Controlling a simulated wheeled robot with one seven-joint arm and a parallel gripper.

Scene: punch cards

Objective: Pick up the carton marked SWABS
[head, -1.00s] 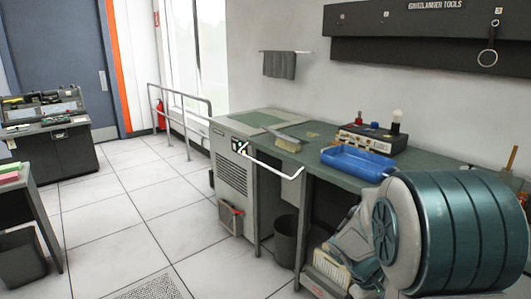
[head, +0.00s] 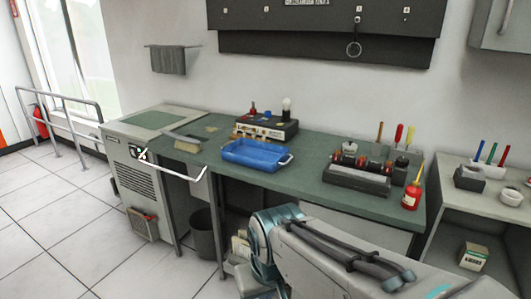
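A small carton (head: 473,256) in cream and green stands on the lower shelf of the unit at the far right. Its marking is too small to read, so I cannot tell if it says SWABS. Another pale boxy thing (head: 240,247) shows under the bench, partly hidden behind my arm; I cannot tell what it is. My own arm crosses the bottom of the head view, in front of the bench. I cannot make out my gripper's fingers in this view.
The green-topped bench (head: 318,152) holds a blue tray (head: 256,155), a brush (head: 186,144), an instrument box (head: 262,128), a tool block (head: 357,180) and a red bottle (head: 412,195). A bin (head: 203,235) stands beneath. Floor (head: 50,235) at left is clear.

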